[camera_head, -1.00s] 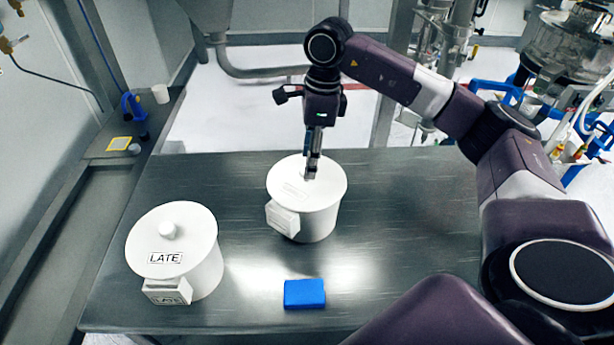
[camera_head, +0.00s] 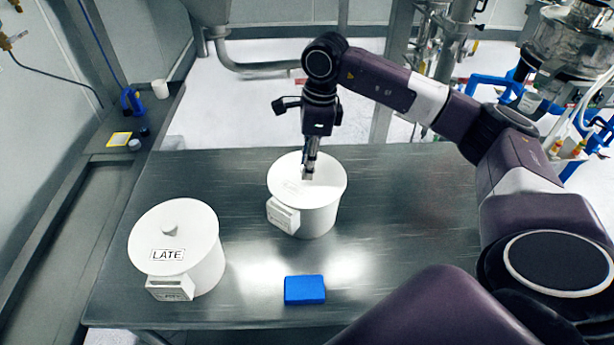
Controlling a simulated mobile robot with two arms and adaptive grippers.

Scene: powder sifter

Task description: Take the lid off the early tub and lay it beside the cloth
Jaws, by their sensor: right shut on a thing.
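A white tub (camera_head: 318,218) stands near the middle of the steel table, its lid (camera_head: 325,178) on top; the label on it is too faint to read, and the other tub is marked LATE. My right gripper (camera_head: 308,176) points down at the middle of this lid and is shut on its knob, which the fingers mostly hide. The lid sits level on the tub, with no gap that I can make out. A folded blue cloth (camera_head: 305,290) lies at the table's front, below the tub. My left gripper is not in view.
The white tub marked LATE (camera_head: 205,272), with its lid on, stands at the left front of the table (camera_head: 400,200). The table is bare right of the cloth and around the middle tub. A side ledge at left holds a white cup (camera_head: 160,89) and small items.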

